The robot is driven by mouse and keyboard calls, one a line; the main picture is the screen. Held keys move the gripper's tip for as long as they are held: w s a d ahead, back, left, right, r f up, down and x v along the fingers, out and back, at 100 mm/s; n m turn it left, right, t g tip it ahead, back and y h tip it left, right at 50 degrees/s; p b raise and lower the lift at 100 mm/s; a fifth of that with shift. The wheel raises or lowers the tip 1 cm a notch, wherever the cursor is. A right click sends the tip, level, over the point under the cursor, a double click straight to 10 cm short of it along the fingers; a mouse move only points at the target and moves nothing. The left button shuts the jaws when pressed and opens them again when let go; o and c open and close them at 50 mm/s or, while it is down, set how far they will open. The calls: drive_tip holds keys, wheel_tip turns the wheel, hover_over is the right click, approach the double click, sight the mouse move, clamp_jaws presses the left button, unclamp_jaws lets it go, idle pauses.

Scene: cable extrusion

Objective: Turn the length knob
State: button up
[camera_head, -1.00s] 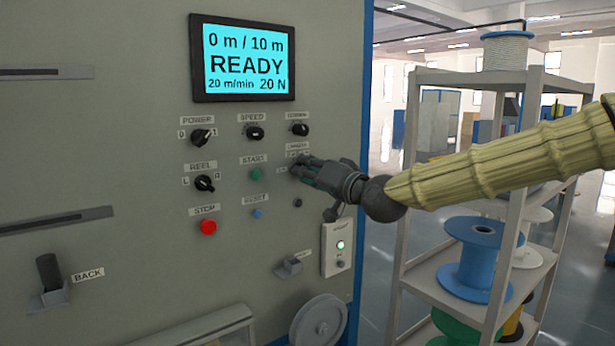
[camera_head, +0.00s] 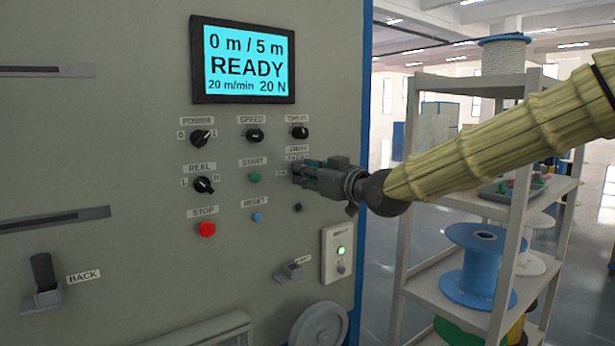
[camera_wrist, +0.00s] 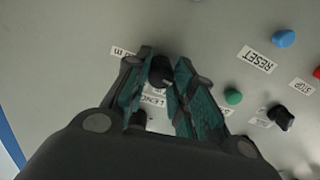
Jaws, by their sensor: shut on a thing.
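The length knob (camera_wrist: 160,72) is a small black knob on the grey panel, held between the green-lined fingers of my gripper in the wrist view. Its label, upside down there, is partly covered. In the head view my gripper (camera_head: 303,172) is at the panel, right of the green START button, and hides the knob. My gripper (camera_wrist: 160,85) is shut on the knob. The display (camera_head: 243,60) reads 0 m / 5 m, READY, 20 m/min, 20 N.
Nearby are the START button (camera_head: 254,177), the tension knob (camera_head: 299,132), the speed knob (camera_head: 254,135), the blue RESET button (camera_head: 257,217) and the red STOP button (camera_head: 207,229). A shelf (camera_head: 440,270) with cable spools stands to the right.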

drive_tip(key=shift+n, duration=0.5)
drive_tip(key=o, duration=1)
drive_tip(key=shift+o, duration=0.2)
drive_tip(key=shift+s+d, duration=0.1)
drive_tip(key=v, duration=1.1)
drive_tip(key=shift+s+d, duration=0.3)
